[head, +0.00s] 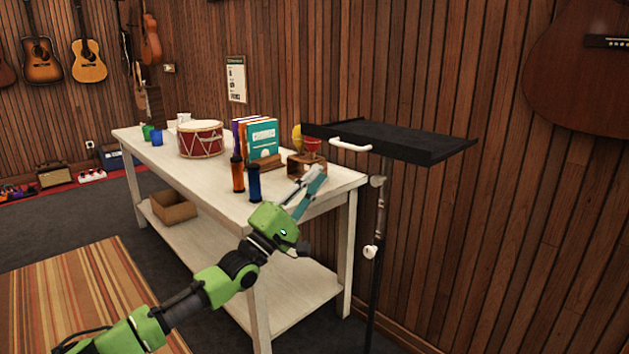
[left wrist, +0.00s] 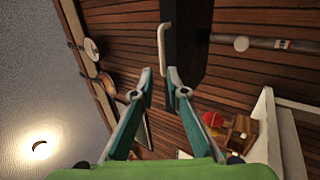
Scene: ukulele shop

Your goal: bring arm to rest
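My left arm (head: 205,290) reaches in from the lower left in the head view. Its gripper (head: 316,180) is over the near right end of the white table (head: 225,195), in front of a small wooden holder (head: 297,167). In the left wrist view the two teal fingers of the left gripper (left wrist: 160,90) stand apart with nothing between them. My right gripper is in neither view.
A black stand tray (head: 400,140) with a white handle (head: 351,143) is right of the gripper. The table holds a red drum (head: 201,139), books (head: 263,138), and an orange bottle (head: 238,175) and a blue bottle (head: 254,184).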

